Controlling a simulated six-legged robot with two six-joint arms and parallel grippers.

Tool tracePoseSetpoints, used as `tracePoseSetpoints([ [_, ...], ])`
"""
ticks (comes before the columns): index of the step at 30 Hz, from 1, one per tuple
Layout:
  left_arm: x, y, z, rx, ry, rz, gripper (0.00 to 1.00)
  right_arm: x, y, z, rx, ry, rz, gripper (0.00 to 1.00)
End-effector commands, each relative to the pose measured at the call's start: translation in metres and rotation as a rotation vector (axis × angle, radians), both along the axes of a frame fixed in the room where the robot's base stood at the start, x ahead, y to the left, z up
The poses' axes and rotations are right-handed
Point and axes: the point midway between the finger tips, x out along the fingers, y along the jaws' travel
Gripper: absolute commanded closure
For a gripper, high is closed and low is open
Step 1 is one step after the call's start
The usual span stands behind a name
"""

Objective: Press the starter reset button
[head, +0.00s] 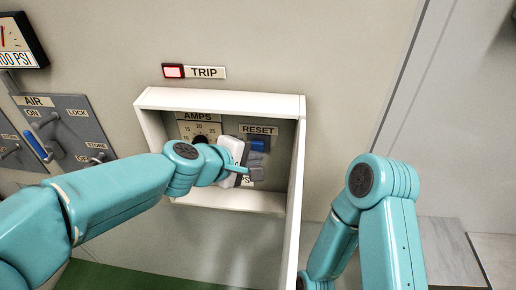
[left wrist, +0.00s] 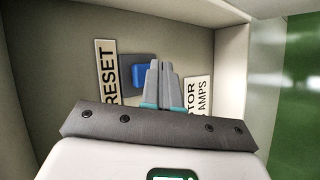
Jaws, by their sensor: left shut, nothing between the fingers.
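The blue reset button (head: 258,145) sits under a RESET label (head: 258,130) inside an open white-framed box on the wall. The button also shows in the left wrist view (left wrist: 139,74), on a dark plate, just left of my fingertips. My left gripper (head: 256,160) is inside the box, just below the button in the head view. Its two grey fingers are shut together and empty in the left wrist view (left wrist: 160,68). I cannot tell whether the fingertips touch the button or its plate. My right arm shows at the right, but its gripper is out of view.
A lit red TRIP lamp (head: 174,71) is above. AIR valve handles (head: 46,122) are at the left.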

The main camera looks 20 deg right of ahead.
Motion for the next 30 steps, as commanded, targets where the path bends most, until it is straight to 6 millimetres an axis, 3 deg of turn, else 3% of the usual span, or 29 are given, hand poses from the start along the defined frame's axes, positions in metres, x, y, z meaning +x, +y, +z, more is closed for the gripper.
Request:
tracePoseSetpoints([
  [30,0.0085,-0.0035,-0.0002,0.0,0.0,0.0,1.0,0.0001,0.0,0.003,0.0,0.0,0.0,1.0],
])
